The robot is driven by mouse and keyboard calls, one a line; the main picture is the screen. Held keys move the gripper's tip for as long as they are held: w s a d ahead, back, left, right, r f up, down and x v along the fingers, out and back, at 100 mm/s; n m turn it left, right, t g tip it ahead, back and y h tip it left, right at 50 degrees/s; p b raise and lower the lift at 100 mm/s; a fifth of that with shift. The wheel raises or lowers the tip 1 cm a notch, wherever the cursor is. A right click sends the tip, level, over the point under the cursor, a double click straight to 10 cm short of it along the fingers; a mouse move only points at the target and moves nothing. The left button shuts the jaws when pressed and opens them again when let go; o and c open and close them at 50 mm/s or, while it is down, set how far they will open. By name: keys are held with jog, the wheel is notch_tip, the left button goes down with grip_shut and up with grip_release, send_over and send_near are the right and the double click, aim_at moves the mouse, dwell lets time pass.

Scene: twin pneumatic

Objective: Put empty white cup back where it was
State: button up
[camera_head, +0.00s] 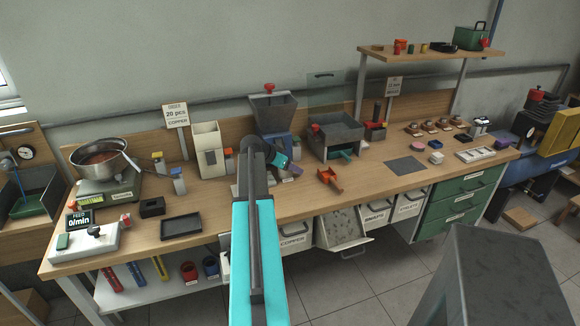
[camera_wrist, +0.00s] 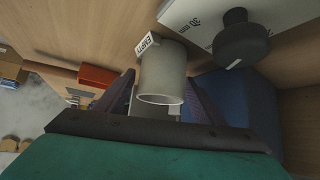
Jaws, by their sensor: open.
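The white cup (camera_wrist: 163,72) shows in the wrist view, with its open mouth towards the camera and no contents visible. A small white tag (camera_wrist: 149,44) reading "EMPTY" is beside its base. My gripper (camera_wrist: 163,97) is open, with one dark finger on each side of the cup; I cannot tell whether either finger touches it. In the head view my gripper (camera_head: 287,166) is low over the middle of the bench, by the blue machine base. The cup cannot be made out there, behind my arm and gripper.
A dial plate with a black knob (camera_wrist: 242,44) is close to the cup on the right in the wrist view. The hopper machine (camera_head: 272,108) stands behind my gripper. An orange scoop (camera_head: 329,179) lies to the right. The bench front beyond it is mostly clear.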

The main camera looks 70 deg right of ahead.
jog(key=shift+w+a+r, duration=0.1)
jog(key=shift+a+r, duration=0.1)
jog(key=shift+a, duration=0.1)
jog(key=b+v, duration=0.2)
jog(key=v, duration=0.9)
dwell(0.6)
